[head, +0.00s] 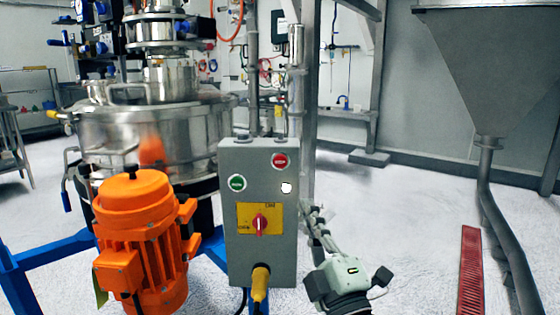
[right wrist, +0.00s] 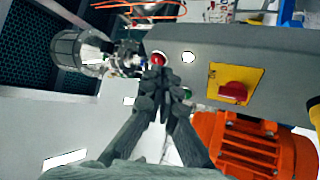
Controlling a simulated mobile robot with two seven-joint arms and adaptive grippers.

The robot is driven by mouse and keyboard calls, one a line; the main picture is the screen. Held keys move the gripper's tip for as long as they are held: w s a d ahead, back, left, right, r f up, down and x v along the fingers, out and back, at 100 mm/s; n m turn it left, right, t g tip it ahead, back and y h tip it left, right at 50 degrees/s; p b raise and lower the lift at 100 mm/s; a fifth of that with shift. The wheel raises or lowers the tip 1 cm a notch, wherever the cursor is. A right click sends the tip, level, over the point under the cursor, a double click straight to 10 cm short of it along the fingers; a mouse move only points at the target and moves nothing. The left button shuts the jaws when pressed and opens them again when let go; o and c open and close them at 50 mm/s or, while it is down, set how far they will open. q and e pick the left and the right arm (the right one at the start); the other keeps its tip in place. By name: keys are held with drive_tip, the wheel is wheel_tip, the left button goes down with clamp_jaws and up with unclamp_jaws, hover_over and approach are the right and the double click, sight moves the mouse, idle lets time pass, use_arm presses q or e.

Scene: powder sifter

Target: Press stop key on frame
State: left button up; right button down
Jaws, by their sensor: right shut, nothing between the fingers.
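The grey control box (head: 244,265) stands on the frame in the head view. It carries a red button (head: 279,160) at its upper right, a green button (head: 237,183) at left and a white round lamp (head: 286,188). My right gripper (head: 309,209) is shut and empty, just right of the box and below the red button's height. In the right wrist view, the closed fingertips (right wrist: 157,73) line up with the red button (right wrist: 157,58) and overlap its lower edge. They look apart from it in the head view. The left gripper is not in view.
A yellow plate with a red rotary switch (head: 260,225) sits lower on the box, with a yellow cable plug (head: 260,281) beneath. An orange motor (head: 140,235) and steel sifter (head: 150,130) stand left. A hopper (head: 487,75) hangs right.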

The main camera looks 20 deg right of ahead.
sight(280, 161)
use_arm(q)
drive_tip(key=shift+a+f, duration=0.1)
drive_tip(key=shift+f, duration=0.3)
use_arm(e)
drive_tip(key=s+a+r+n+y, duration=0.1)
drive_tip(key=a+r+n+y, duration=0.4)
drive_tip(key=n+y, duration=0.1)
drive_tip(key=shift+s+a+r+n, duration=0.25)
drive_tip(key=shift+a+n, duration=0.15)
drive_tip(key=shift+n, duration=0.3)
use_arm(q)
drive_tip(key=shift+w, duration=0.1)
use_arm(e)
drive_tip(key=shift+w+d+b, duration=0.15)
drive_tip(key=shift+w+d, duration=0.35)
drive_tip(key=shift+w, duration=0.9)
drive_tip(key=shift+w+d+b, duration=0.15)
drive_tip(key=shift+w+d, duration=0.4)
drive_tip(key=shift+w, duration=0.8)
drive_tip(key=shift+w+d+b, duration=0.15)
drive_tip(key=shift+w+d, duration=0.35)
drive_tip(key=shift+w, duration=0.9)
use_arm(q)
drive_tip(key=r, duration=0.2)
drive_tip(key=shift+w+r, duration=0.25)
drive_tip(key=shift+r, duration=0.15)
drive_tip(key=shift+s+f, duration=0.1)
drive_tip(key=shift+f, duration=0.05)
